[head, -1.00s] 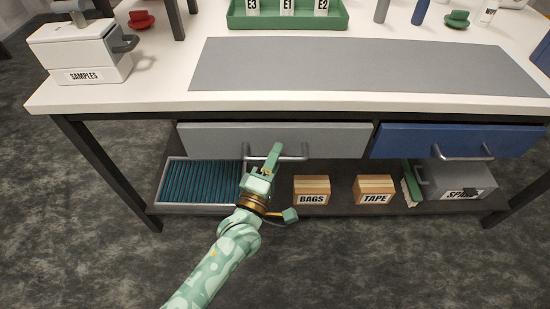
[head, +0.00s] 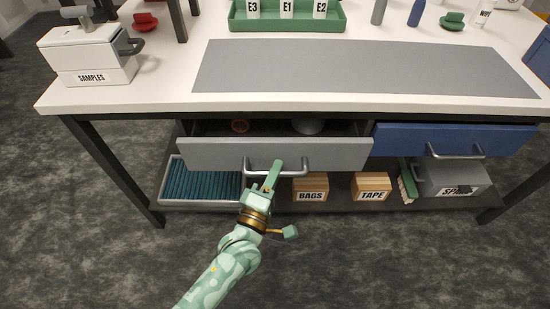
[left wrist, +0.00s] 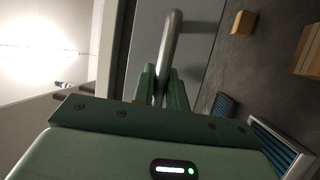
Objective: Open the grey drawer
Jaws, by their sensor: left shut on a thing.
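The grey drawer (head: 220,153) under the bench stands partly pulled out in the head view. Inside it I see a small brown round thing (head: 240,126) and a grey rounded thing (head: 308,126), both partly hidden by the drawer front. Its metal bar handle (head: 290,170) is on the front face. My left gripper (head: 271,176) is shut on the handle. In the left wrist view the handle (left wrist: 172,45) runs between the two green fingers (left wrist: 160,88). My right gripper is not in view.
A blue drawer (head: 430,139) sits shut to the right. On the lower shelf are a tray with teal ribs (head: 200,181), a BAGS box (head: 311,186), a TAPE box (head: 371,185), a green brush (head: 406,183) and a grey case (head: 450,179). Floor in front is clear.

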